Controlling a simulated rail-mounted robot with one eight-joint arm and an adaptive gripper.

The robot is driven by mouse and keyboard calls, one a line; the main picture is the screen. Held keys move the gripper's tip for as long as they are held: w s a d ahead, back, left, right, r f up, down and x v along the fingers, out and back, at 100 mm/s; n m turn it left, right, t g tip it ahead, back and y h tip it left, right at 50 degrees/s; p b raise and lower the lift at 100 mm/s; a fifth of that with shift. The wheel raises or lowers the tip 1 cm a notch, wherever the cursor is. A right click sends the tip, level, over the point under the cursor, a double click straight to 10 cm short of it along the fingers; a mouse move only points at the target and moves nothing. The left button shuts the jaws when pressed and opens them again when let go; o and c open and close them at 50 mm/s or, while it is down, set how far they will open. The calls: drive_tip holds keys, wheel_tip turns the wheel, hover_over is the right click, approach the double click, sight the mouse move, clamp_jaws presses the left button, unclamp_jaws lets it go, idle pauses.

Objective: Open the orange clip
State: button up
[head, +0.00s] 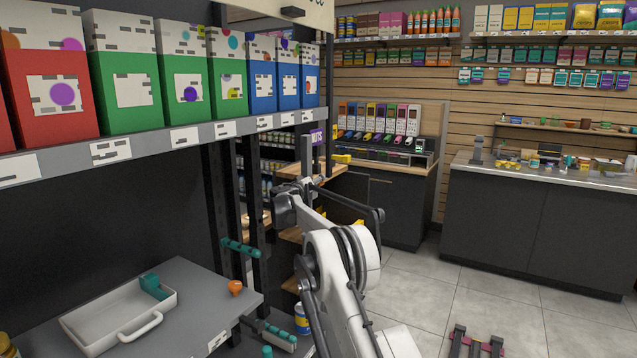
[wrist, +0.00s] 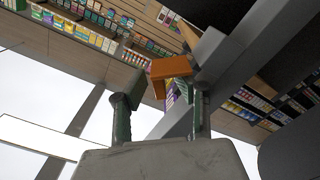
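An orange clip (wrist: 171,68) shows in the wrist view, just beyond and between my fingertips, beside a grey post. It looks like a bent orange block with a flat face and a short side leg. My gripper (wrist: 160,94) is open, with a wide gap between its two dark green-grey fingers. The right finger overlaps the post in the picture; I cannot tell whether it touches. In the head view my gripper (head: 313,182) is raised near the shelf-end post and a purple sign (head: 317,136). I cannot make out the orange clip for certain there.
A shelf of red, green and blue boxes (head: 130,88) runs along the upper left. Below, a grey counter (head: 190,275) holds a white tray (head: 90,325) and a small orange object (head: 235,287). Dark cabinets (head: 530,215) stand at the right. The tiled floor between is mostly open.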

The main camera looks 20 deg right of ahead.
drive_tip(key=v, duration=1.2)
drive_tip(key=shift+r, duration=0.1)
drive_tip(key=s+a+r+n+g+y, duration=0.1)
drive_tip(key=s+a+r+y, duration=0.25)
drive_tip(key=s, duration=1.15)
drive_tip(key=s+a+r+g+y, duration=0.2)
drive_tip(key=s+r+y, duration=0.15)
drive_tip(key=s, duration=1.05)
drive_tip(key=s+a+f+y, duration=0.2)
drive_tip(key=s+a+f, duration=0.2)
drive_tip(key=s, duration=0.7)
drive_tip(key=s+a+f+n+y, duration=0.1)
drive_tip(key=s+a+f+y, duration=0.2)
drive_tip(key=s, duration=0.9)
drive_tip(key=s+a+f+n+y, duration=0.1)
drive_tip(key=s+a+f, duration=0.5)
drive_tip(key=s, duration=0.6)
drive_tip(key=shift+a+y, duration=0.75)
drive_tip(key=shift+y, duration=0.15)
